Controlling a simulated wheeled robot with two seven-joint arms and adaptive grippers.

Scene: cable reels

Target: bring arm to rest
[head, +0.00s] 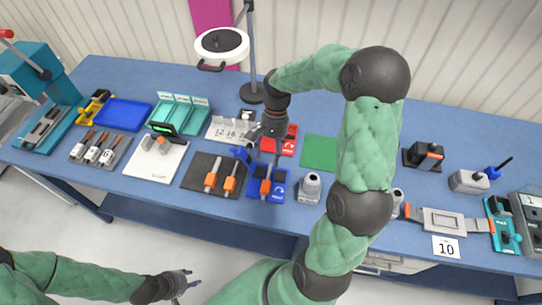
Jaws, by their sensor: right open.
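My right arm, in a green padded cover, arches over the blue bench. Its gripper (262,145) points down with jaws apart, above the bench by the red block (288,140) and the blue fixture (278,184). Nothing shows clearly between its fingers, and I cannot tell whether it touches the blue piece beside it. My left gripper (184,284) is low at the front, over the floor and clear of the bench. It is small and seen side-on, so its jaw opening is unclear.
The blue bench (330,223) is crowded. A dark board with orange-handled tools (206,192), a white board (155,172) and a grey cylinder (310,187) stand near its front edge. A lamp (221,46) rises behind. The green mat (320,152) is bare.

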